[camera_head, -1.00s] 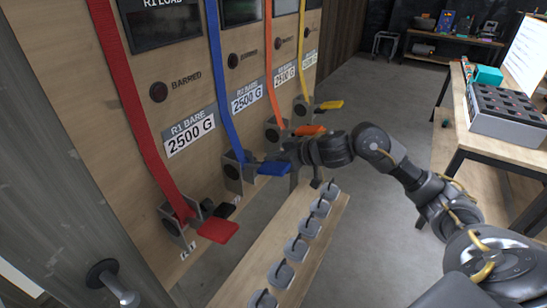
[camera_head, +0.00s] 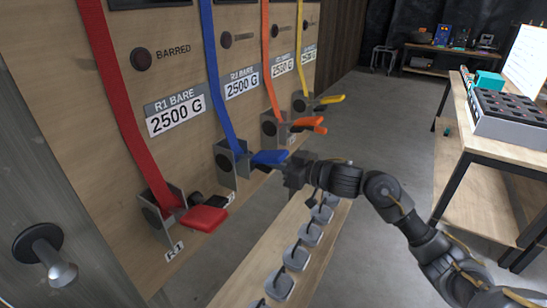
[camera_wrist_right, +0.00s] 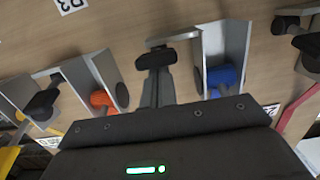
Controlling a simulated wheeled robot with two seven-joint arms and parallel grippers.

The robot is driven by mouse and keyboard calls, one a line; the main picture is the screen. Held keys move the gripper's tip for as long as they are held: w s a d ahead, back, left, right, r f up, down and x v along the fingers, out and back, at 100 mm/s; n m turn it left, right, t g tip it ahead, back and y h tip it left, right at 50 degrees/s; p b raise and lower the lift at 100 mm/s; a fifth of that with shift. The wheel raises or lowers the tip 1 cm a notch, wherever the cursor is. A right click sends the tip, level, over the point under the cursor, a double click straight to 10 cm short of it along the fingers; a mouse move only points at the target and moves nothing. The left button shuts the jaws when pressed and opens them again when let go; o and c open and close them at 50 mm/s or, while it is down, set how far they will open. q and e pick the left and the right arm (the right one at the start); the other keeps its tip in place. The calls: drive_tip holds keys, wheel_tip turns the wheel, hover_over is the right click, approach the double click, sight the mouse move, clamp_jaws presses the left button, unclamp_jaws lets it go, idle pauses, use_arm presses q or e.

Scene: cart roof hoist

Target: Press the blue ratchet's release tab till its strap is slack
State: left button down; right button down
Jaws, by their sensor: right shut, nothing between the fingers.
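The blue ratchet (camera_head: 228,160) is mounted on the wooden board, with its blue handle (camera_head: 270,158) sticking out to the right. Its blue strap (camera_head: 215,80) runs up the board and looks straight. My right gripper (camera_head: 290,177) is just right of and below the blue handle in the head view. In the wrist view, its shut, empty fingers (camera_wrist_right: 155,62) lie between the orange and blue ratchets. My left gripper is not in view.
The orange ratchet (camera_head: 272,130) and yellow ratchet (camera_head: 302,102) are farther along the board; the red ratchet (camera_head: 165,212) is nearer. A low bench (camera_head: 240,272) with several grey weights runs below. A table (camera_head: 480,150) stands at the right.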

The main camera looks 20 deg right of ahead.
drive_tip(key=shift+r, duration=0.15)
wheel_tip(320, 180, up, 5)
drive_tip(key=p, duration=0.6)
drive_tip(key=f+b+v, duration=0.1)
drive_tip(key=b+v, duration=0.2)
drive_tip(key=v, duration=0.7)
drive_tip(key=shift+r, duration=0.4)
drive_tip(key=shift+s+d, duration=0.1)
